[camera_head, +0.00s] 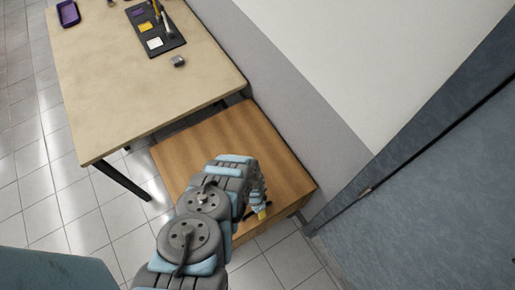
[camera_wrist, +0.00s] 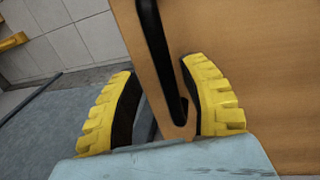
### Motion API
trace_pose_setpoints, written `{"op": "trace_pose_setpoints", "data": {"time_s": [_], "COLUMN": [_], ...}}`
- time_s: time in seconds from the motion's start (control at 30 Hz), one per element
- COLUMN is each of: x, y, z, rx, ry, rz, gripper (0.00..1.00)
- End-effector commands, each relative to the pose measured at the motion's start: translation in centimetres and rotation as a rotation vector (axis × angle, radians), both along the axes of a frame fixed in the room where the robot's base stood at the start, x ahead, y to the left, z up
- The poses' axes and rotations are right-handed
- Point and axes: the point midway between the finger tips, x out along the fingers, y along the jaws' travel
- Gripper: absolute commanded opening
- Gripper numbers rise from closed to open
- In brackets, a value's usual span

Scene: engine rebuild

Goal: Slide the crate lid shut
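The crate has a flat brown wooden lid (camera_head: 240,130) and stands low at the table's right end. A black handle (camera_wrist: 152,30) lies along the wood near its edge, and the lid's wood also fills the right of the wrist view (camera_wrist: 265,80). My gripper (camera_wrist: 158,68) is open, with its two yellow ribbed fingers apart. The handle runs between the fingers, closer to the right one; I cannot tell whether they touch. In the head view my gripper (camera_head: 260,212) is over the crate's near right part, and my arm hides some of the lid. The lid's opening is not visible.
A light wooden table (camera_head: 140,85) with black legs stands left of the crate. It bears a purple tray (camera_head: 68,13), a dark mat (camera_head: 165,42) with tools and a small grey part (camera_head: 178,62). A wall (camera_head: 310,110) and a blue-grey panel (camera_head: 430,190) bound the right.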

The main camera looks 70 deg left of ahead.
Motion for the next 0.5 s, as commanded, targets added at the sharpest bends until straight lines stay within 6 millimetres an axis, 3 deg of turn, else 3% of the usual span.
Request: {"op": "trace_pose_setpoints", "data": {"time_s": [0.5], "x": [0.0], "y": [0.5], "z": [1.5], "rx": [0.002], "ry": [-0.001], "rz": [0.002], "gripper": [0.43]}}
